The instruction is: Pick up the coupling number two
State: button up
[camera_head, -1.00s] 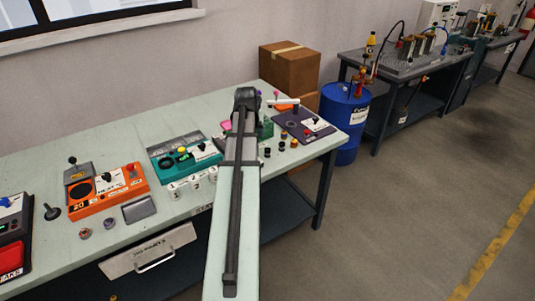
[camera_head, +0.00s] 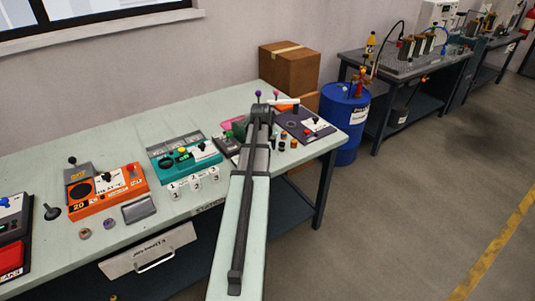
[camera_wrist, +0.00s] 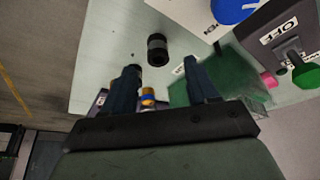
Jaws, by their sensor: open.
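Several small couplings stand on the bench right of my arm, among them a dark one (camera_head: 282,146) and an orange-topped one (camera_head: 293,144). I cannot read a number on any coupling. In the wrist view, a black ribbed coupling (camera_wrist: 157,50) lies apart, just beyond my fingertips. My gripper (camera_wrist: 161,68) is open, with nothing held between the fingers. A yellow, blue and orange coupling (camera_wrist: 148,98) shows between the fingers, partly hidden by the palm. In the head view, my arm's end hides the fingers.
A teal panel (camera_head: 180,160) and white blocks marked 1, 2, 3 (camera_head: 195,184) sit left of my arm. A dark box with a green knob (camera_head: 228,143) is close by.

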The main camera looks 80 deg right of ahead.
jog(key=shift+x, duration=2.75)
jog(key=shift+s, duration=0.1)
grip_shut()
